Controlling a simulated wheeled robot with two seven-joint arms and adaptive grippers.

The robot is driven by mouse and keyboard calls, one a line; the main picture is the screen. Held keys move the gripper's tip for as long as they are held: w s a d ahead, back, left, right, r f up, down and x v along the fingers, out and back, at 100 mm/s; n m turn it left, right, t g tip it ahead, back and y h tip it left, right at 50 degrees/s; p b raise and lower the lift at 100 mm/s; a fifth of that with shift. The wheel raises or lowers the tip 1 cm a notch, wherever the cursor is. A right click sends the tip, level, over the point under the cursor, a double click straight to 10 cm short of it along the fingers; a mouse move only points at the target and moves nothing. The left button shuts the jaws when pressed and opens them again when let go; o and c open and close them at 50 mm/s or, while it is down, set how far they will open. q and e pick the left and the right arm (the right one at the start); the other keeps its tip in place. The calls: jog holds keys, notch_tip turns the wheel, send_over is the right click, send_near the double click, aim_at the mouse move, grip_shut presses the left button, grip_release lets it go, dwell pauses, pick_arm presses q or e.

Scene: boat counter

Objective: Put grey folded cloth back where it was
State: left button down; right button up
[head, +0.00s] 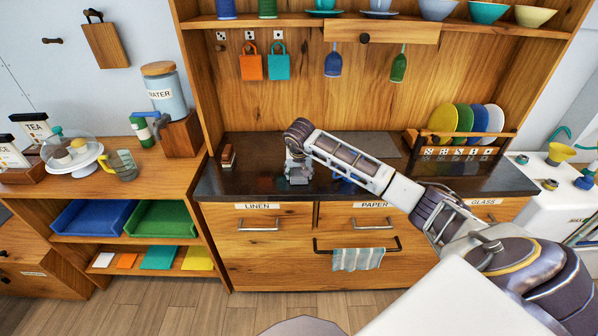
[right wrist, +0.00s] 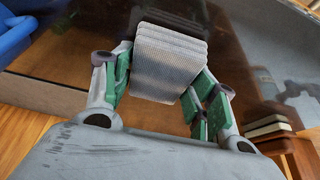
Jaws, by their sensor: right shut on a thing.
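The grey folded cloth (right wrist: 172,62) shows in the right wrist view as a ribbed stack of several layers. It sits between the green finger pads of my right gripper (right wrist: 163,88), which is shut on it. In the head view my right gripper (head: 298,178) points down over the dark countertop (head: 255,178), above the left drawer labelled LINEN (head: 258,220). In that view I cannot clearly tell the cloth from the fingers. I cannot tell whether the cloth touches the countertop. My left gripper is in neither view.
A small wooden holder (head: 228,157) stands left of the gripper. A blue object (head: 343,182), partly behind my arm, lies to its right. A grey mat (head: 363,144) lies behind my arm. A plate rack (head: 462,146) stands at right. A striped towel (head: 358,259) hangs in front.

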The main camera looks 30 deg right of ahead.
aim_at(299, 177)
jog(key=shift+f, duration=0.15)
jog(key=o, duration=0.9)
jog(key=shift+c, duration=0.2)
jog(key=shift+o, duration=0.2)
jog(key=shift+r, duration=0.65)
jog(key=v, duration=0.5)
jog(key=shift+s+a+r, duration=0.1)
jog(key=shift+s+r, duration=0.1)
jog(key=shift+r, duration=0.15)
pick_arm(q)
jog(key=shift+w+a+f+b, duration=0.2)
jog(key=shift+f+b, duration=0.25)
pick_arm(e)
jog(key=shift+v, duration=2.65)
